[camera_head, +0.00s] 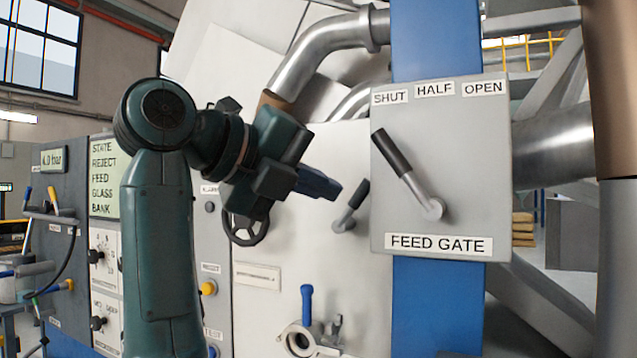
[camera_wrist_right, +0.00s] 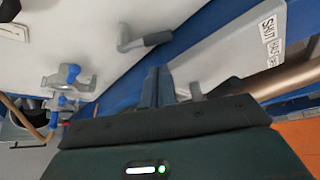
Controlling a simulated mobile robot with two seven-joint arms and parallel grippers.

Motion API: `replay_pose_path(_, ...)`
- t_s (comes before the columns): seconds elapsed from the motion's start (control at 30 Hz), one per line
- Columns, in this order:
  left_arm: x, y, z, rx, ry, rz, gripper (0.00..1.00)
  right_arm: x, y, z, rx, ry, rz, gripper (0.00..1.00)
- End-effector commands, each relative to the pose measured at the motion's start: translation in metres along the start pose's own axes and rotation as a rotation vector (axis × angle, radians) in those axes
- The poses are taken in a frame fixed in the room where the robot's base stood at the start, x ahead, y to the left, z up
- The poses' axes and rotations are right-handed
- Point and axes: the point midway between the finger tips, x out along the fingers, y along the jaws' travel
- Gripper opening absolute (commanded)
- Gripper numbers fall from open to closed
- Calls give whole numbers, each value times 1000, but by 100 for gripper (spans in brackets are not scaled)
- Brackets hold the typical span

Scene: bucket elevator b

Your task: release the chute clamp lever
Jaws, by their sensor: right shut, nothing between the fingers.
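A small lever (camera_head: 352,205) with a dark grip sits on the pale panel, left of the FEED GATE box; I take it for the chute clamp lever, though no label on it is readable. Its grip points up and to the right. In the right wrist view a grey lever (camera_wrist_right: 147,41) with a dark grip shows on the pale panel, above the fingers. My right gripper (camera_head: 336,191) is shut and empty, its blue fingertips just left of the small lever's grip in the picture. I cannot tell whether they touch. My left gripper is out of view.
The FEED GATE box (camera_head: 440,215) is close on the right; its larger lever (camera_head: 405,170) leans up-left. A blue-handled valve (camera_head: 306,305) is low on the panel. A handwheel (camera_head: 246,230) is behind my right gripper. Metal pipes (camera_head: 320,50) run above.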

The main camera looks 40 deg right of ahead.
Motion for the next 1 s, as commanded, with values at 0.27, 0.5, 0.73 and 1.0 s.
replay_pose_path(0.27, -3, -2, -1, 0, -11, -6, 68, 50, -1, 0, 0, 3, -2, 0)
replay_pose_path(0.5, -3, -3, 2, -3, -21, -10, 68, 69, 0, 0, 0, 1, -1, 0)
replay_pose_path(0.73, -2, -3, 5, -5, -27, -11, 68, 70, 0, 0, 0, 0, -1, 0)
replay_pose_path(1.0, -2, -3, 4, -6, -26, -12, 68, 72, -1, 0, -4, 0, -4, 0)
